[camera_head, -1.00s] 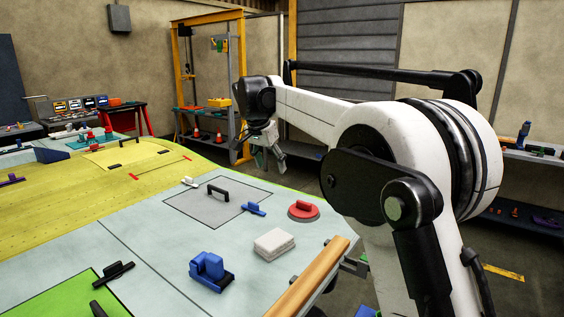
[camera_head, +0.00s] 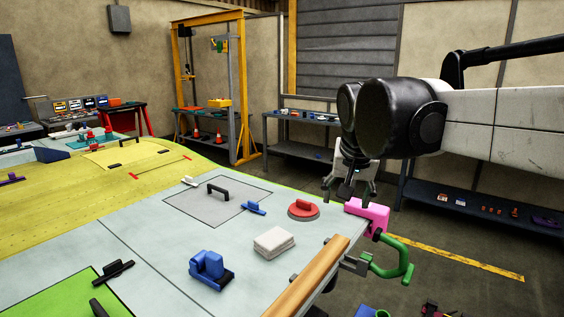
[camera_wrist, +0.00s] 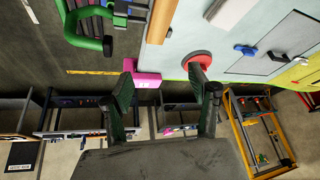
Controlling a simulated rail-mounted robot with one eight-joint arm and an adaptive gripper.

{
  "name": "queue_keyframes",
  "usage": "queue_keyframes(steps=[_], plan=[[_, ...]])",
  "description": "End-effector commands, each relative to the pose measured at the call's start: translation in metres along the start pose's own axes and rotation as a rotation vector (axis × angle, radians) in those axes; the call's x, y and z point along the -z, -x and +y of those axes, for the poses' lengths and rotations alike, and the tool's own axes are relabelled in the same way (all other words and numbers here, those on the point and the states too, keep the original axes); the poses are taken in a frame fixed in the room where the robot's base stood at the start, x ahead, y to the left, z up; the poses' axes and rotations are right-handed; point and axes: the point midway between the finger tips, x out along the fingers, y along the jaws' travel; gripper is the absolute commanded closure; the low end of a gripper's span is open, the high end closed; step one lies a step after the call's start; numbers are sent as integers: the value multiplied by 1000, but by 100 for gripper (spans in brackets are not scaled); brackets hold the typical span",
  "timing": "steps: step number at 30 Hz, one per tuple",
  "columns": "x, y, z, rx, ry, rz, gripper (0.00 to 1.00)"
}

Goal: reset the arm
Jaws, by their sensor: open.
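My gripper (camera_head: 347,190) hangs from the wrist at the right of the head view, above the far right edge of the wing table (camera_head: 130,224). Its fingers are spread and nothing shows between them. In the wrist view the two dark fingers of my gripper (camera_wrist: 167,85) stand well apart. A pink block (camera_head: 367,213) sits at the table edge close below the gripper in the head view; I cannot tell the exact gap. It also shows beyond the fingers in the wrist view (camera_wrist: 147,80).
A green clamp (camera_head: 396,264) juts from the table edge. A red disc with a handle (camera_head: 303,209), a white block (camera_head: 274,242) and a blue tool (camera_head: 207,270) lie on the table. A yellow gantry (camera_head: 242,90) and shelves (camera_head: 300,150) stand behind.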

Motion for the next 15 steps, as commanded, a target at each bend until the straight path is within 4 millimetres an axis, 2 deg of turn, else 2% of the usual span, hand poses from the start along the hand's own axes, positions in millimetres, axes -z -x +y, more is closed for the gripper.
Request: queue_keyframes(steps=[1, 8, 15], plan=[[-16, 2, 12, 4, 10, 7, 44], [-84, 2, 51, 31, 74, 45, 44], [-160, -11, 85, 50, 139, 91, 44]])
